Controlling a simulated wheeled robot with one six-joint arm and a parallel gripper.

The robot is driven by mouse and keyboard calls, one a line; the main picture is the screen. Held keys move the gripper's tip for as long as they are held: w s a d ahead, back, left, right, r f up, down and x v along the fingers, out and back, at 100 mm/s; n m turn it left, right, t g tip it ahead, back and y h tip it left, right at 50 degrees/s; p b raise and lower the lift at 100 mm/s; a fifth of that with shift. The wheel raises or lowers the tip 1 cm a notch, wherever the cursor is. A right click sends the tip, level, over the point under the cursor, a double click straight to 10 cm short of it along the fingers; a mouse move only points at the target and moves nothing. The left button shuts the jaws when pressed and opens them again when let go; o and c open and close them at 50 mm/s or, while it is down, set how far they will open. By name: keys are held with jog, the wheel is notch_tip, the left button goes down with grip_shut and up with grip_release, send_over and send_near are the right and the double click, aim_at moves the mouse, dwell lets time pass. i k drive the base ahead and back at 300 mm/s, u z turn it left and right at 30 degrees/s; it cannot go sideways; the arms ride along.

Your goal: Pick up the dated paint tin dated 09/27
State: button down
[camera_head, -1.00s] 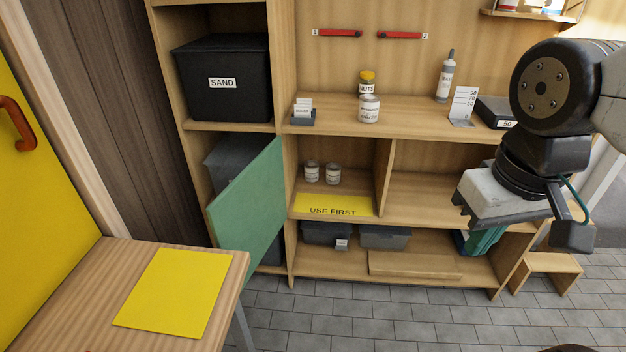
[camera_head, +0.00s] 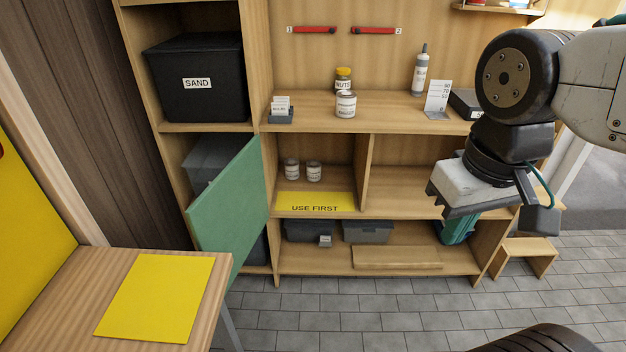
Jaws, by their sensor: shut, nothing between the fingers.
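Two small pale tins with labels, a left one (camera_head: 291,169) and a right one (camera_head: 314,172), stand upright side by side on the middle shelf, behind the yellow "USE FIRST" strip. A larger white labelled tin (camera_head: 345,105) stands on the worktop above, in front of a yellow-lidded "NUTS" jar (camera_head: 343,78). No date is readable on any tin. My gripper (camera_head: 450,209) is at the right, shut and empty, well apart from the tins in the picture. Part of it is hidden by its own body.
A green door (camera_head: 228,208) stands open left of the middle shelf. An upright divider (camera_head: 362,172) is right of the small tins. A bottle (camera_head: 419,70) and a card stand (camera_head: 437,98) are on the worktop. A table (camera_head: 75,285) with a yellow sheet is front left.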

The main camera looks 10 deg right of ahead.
aim_at(313, 166)
jog(key=u, duration=0.1)
jog(key=k, duration=1)
jog(key=z, duration=0.85)
jog(key=i, duration=0.7)
jog(key=u, duration=0.55)
jog(key=i, duration=0.8)
jog(key=u, duration=0.85)
